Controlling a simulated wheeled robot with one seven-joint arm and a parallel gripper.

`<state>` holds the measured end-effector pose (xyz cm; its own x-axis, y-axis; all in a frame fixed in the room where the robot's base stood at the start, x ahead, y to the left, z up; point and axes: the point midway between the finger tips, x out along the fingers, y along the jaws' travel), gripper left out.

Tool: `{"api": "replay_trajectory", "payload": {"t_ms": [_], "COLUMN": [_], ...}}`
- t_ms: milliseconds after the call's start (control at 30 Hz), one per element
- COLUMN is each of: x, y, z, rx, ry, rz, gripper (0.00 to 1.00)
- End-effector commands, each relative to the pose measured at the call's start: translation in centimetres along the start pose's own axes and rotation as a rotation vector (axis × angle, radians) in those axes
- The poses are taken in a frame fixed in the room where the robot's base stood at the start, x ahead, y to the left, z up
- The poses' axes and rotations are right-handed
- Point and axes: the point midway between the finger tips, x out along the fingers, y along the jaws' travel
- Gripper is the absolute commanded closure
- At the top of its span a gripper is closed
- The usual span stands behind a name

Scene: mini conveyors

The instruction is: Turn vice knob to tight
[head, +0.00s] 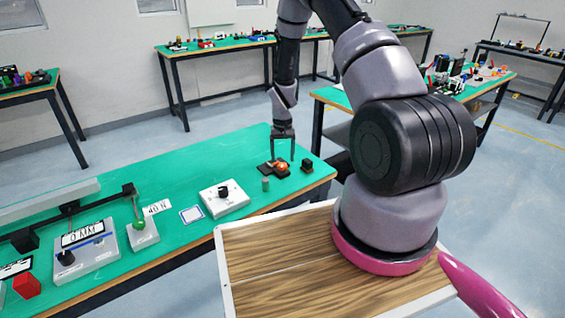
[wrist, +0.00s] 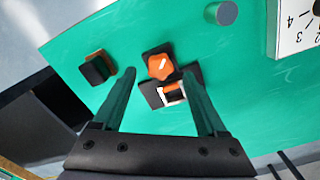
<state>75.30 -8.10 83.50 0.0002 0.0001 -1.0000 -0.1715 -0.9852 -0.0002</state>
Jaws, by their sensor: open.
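The vice (head: 268,168) is a small dark fixture near the right end of the green table. Its orange knob (head: 282,167) faces up; in the wrist view the knob (wrist: 158,69) has a white mark on top. A dark vice jaw part with a pale piece (wrist: 172,93) lies beside the knob, nearer the gripper base. My gripper (head: 280,152) points down above the vice. In the wrist view my gripper (wrist: 160,72) is open, with one finger on each side of the knob and visible gaps. I cannot tell the fingertips' exact height over the knob.
A black block (head: 307,165) stands right of the vice. The table's right edge is close. Further left are a scale (head: 143,232) and a gauge box (head: 92,250).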

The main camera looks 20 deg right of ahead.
Motion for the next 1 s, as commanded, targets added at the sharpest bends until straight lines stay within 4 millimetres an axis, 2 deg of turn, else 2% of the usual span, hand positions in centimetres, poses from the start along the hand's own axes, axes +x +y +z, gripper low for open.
{"api": "replay_trajectory", "payload": {"t_ms": [33,200,400,933,1000], "x": [-1.3,-4.7,-7.2,-7.8,-8.4], "y": [0.0,0.0,0.0,0.0,0.0], "z": [-0.2,-0.1,-0.1,0.0,-0.1], "rx": [0.0,0.0,0.001,0.001,0.003], "ry": [0.006,0.004,0.002,0.001,0.007], "rz": [-0.001,-0.001,0.0,0.0,-0.002], "gripper": [0.25,0.25,0.25,0.25,0.25]}}
